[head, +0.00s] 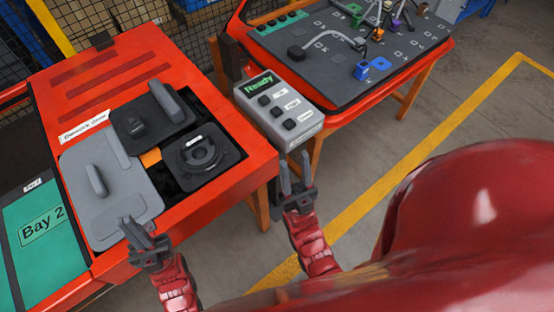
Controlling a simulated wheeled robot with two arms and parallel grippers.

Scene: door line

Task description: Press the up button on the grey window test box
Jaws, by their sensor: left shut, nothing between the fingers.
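The grey window test box (281,139) stands between the two red benches, with a lit green "Ready" display (258,83) at its far end. Three dark buttons run in a row down its top, each beside a small white label. The labels are too small to read, so I cannot tell which button is up. My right gripper (296,172) is open and empty just in front of the box's near end, apart from the buttons. My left gripper (138,230) is shut and empty, over the near edge of the left bench, well left of the box.
The left red bench holds a grey panel (108,190) with a handle, a dark handled panel (151,118) and a black speaker-like part (203,157). The right bench has a dark board (352,52) with cables and coloured connectors. Open floor lies right of the yellow line (391,181).

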